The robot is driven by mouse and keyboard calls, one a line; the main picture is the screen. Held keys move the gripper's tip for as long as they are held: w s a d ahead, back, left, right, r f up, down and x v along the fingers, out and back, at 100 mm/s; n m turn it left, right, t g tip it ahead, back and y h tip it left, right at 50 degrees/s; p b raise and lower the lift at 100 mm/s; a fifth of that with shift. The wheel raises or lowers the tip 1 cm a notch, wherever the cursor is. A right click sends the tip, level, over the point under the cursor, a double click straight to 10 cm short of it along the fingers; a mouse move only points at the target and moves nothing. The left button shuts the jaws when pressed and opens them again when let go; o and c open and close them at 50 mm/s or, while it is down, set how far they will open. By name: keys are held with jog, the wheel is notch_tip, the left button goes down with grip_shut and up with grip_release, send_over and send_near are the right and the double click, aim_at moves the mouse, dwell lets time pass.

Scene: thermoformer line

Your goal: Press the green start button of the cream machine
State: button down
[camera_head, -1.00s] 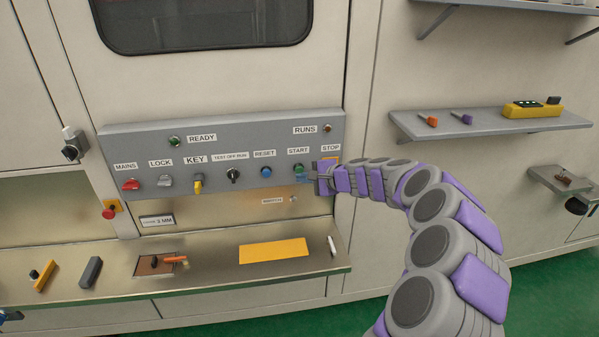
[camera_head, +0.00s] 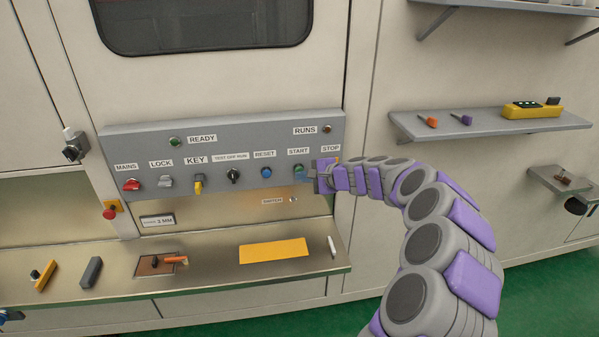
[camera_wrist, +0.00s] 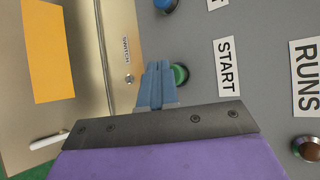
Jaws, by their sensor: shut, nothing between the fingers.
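The green start button (camera_head: 298,169) sits under the START label on the grey control panel (camera_head: 222,140) of the cream machine (camera_head: 210,85). In the wrist view the green button (camera_wrist: 180,75) shows just beside the fingertips, partly covered by them. My gripper (camera_head: 305,176) is at the right end of the panel, in front of the STOP area, its tips by the start button. The blue fingers (camera_wrist: 158,70) are shut with nothing between them. I cannot tell whether they touch the button. The stop button is hidden behind my gripper.
The blue reset button (camera_head: 266,172) is left of the start button. A black selector (camera_head: 233,176), key switch (camera_head: 198,186) and red mains switch (camera_head: 131,185) lie further left. Below, a steel ledge (camera_head: 215,267) carries a yellow sheet (camera_head: 274,251) and a white marker (camera_head: 332,246).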

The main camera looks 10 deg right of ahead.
jog(key=shift+w, duration=0.5)
dwell(0.7)
jog(key=shift+s, duration=0.95)
jog(key=shift+s, duration=0.1)
jog(key=s+b, duration=0.1)
jog(key=s, duration=0.3)
jog(key=shift+s, duration=0.4)
dwell(0.4)
